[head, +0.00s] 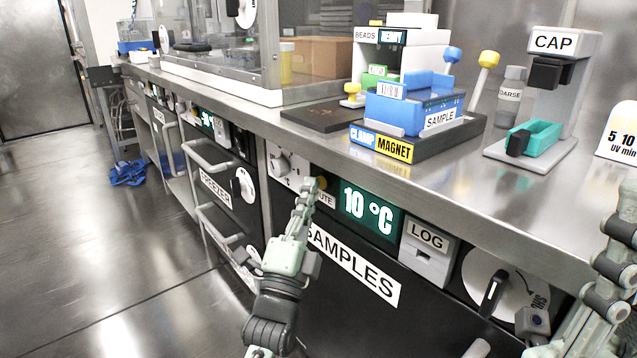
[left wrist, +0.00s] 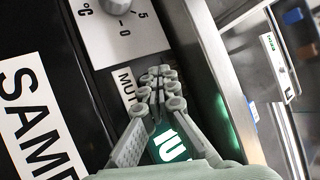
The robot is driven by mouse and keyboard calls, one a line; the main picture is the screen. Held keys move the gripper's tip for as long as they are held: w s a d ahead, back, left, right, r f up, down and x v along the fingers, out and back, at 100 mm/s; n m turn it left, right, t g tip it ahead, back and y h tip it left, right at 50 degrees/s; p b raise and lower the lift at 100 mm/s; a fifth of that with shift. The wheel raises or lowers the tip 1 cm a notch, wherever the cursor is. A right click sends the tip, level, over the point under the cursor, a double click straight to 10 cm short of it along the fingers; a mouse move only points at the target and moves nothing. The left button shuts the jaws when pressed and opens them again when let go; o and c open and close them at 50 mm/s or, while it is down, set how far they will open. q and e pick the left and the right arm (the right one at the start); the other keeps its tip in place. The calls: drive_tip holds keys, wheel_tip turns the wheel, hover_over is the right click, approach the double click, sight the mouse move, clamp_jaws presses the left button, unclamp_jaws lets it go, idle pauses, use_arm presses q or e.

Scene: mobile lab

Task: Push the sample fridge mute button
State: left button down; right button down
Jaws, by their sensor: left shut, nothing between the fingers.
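The sample fridge (head: 425,305) is the black front labelled SAMPLES under the steel bench. In the left wrist view the shut fingers (left wrist: 160,76) partly cover the MUTE label (left wrist: 126,84), and the button is hidden. My right gripper (head: 610,275) shows only partly at the right edge.
A temperature dial panel (head: 286,166) is left of the button. A LOG box (head: 428,252) and round dial (head: 497,285) are to the right. The bench edge overhangs the panel. The freezer with handles (head: 215,190) stands left; open floor lies beyond.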

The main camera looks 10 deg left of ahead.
use_arm(q)
drive_tip(key=shift+s+a+p, duration=0.3)
drive_tip(key=shift+s+a, duration=0.15)
drive_tip(key=shift+s, duration=0.15)
drive_tip(key=shift+s+a+p, duration=0.5)
drive_tip(key=shift+s+a, duration=0.3)
drive_tip(key=shift+s, duration=0.2)
drive_tip(key=shift+s+a+p, duration=0.45)
drive_tip(key=shift+s+a, duration=0.3)
drive_tip(key=shift+s, duration=0.25)
